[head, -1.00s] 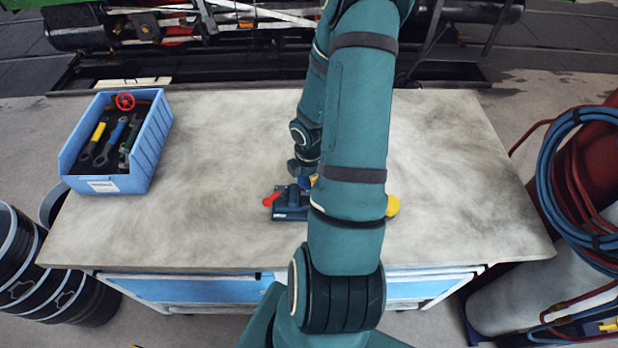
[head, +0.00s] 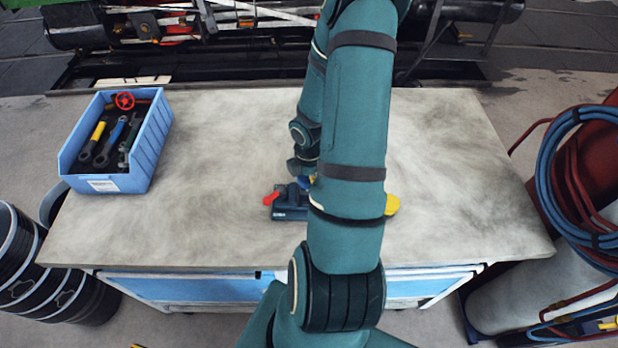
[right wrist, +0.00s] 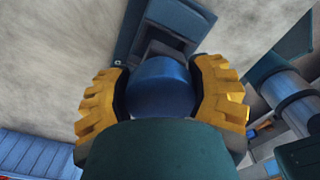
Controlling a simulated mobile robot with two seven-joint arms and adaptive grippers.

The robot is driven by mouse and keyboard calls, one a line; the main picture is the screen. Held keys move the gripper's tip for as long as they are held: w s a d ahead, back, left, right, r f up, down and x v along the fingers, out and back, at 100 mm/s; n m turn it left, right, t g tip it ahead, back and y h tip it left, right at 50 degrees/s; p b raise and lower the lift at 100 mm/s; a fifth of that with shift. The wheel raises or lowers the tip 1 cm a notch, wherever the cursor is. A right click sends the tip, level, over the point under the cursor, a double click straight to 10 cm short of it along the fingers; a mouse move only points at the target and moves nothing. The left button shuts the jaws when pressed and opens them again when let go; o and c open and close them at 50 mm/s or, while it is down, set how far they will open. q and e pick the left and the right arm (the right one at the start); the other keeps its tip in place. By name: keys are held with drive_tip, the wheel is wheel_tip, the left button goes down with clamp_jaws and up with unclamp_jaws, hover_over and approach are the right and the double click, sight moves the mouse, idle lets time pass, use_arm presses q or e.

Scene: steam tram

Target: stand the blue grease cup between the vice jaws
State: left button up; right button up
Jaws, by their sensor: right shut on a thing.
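The blue grease cup (right wrist: 161,87) is held between the yellow-padded fingers of my right gripper (right wrist: 162,92), which is shut on it. In the right wrist view the dark blue vice (right wrist: 140,45) lies just beyond the cup. The cup overlaps the vice's jaw area there, so I cannot tell whether they touch. In the head view the vice (head: 290,212) lies near the bench's front middle, with a red part at its left end. My right arm hides much of it, and the cup and fingers are mostly hidden there too. My left gripper is not in view.
A blue bin (head: 150,160) with several tools stands at the bench's left. A yellow thing (head: 392,205) shows partly behind my right arm. The grey bench top (head: 460,170) is clear to the right and between bin and vice. Hoses (head: 550,170) hang beyond the right edge.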

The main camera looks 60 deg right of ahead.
drive_tip(key=shift+f, duration=0.35)
idle(0.9)
drive_tip(key=shift+f+b, duration=0.9)
drive_tip(key=shift+f, duration=0.25)
idle(0.9)
drive_tip(key=shift+f, duration=0.45)
idle(1.7)
drive_tip(key=o, duration=1.5)
drive_tip(key=shift+c, duration=0.2)
drive_tip(key=shift+r+p, duration=1.3)
drive_tip(key=shift+r, duration=0.2)
drive_tip(key=shift+r+p, duration=0.5)
drive_tip(key=shift+r, duration=1.5)
